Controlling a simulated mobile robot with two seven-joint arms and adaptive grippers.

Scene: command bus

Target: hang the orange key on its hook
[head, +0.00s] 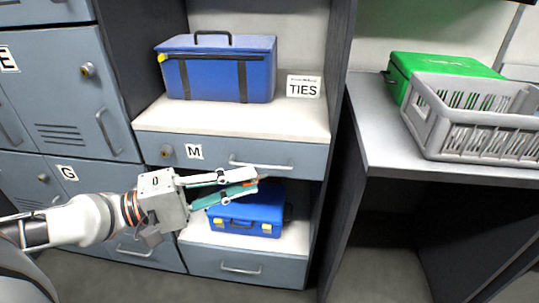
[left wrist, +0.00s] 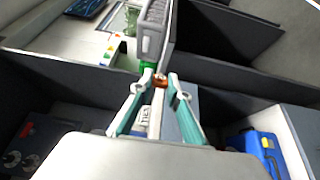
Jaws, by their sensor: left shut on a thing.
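My left gripper (head: 256,181) reaches in from the left in the head view, in front of the drawer marked M and the shelf opening below it. Its fingers are shut on the orange key (head: 249,184), of which only a small orange part shows at the tips. In the left wrist view the orange key (left wrist: 160,81) sits between the fingertips of the left gripper (left wrist: 159,79). The rest of the key is hidden or too small to make out. I cannot make out a hook in either view. My right gripper is not in view.
A blue case (head: 218,70) stands on the upper shelf by a TIES label (head: 304,86). Another blue case (head: 250,208) sits on the lower shelf. A grey crate (head: 470,133) and a green box (head: 440,66) stand on the right counter. Grey lockers (head: 65,95) line the left.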

